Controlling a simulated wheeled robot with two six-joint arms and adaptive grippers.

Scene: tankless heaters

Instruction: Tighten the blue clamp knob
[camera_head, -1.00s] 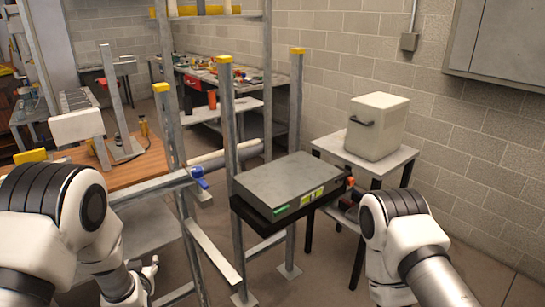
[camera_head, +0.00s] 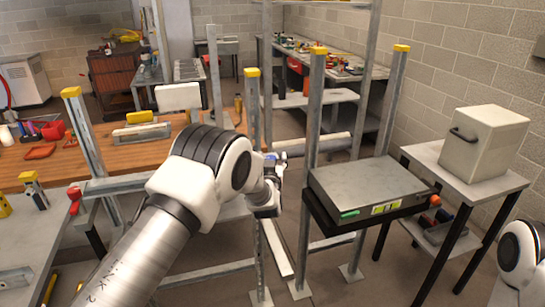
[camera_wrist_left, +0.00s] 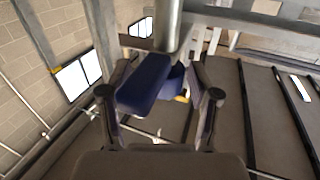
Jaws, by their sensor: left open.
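The blue clamp knob (camera_wrist_left: 143,88) shows large in the left wrist view, just below a round metal pipe. My left gripper (camera_wrist_left: 160,98) is open, with one finger on each side of the knob. I cannot tell whether either finger touches it. In the head view the left gripper (camera_head: 270,178) is at the steel frame, and only a small blue part of the knob (camera_head: 271,156) shows past it. My left arm hides much of the clamp there. My right gripper is out of view; only part of that arm shows at the right edge.
Steel posts (camera_head: 315,125) with yellow caps stand around the left gripper. A flat grey box (camera_head: 365,185) sits on a black shelf right of the knob. A wooden bench (camera_head: 120,155) lies behind my left arm. A side table (camera_head: 440,165) holds a pale box (camera_head: 487,143).

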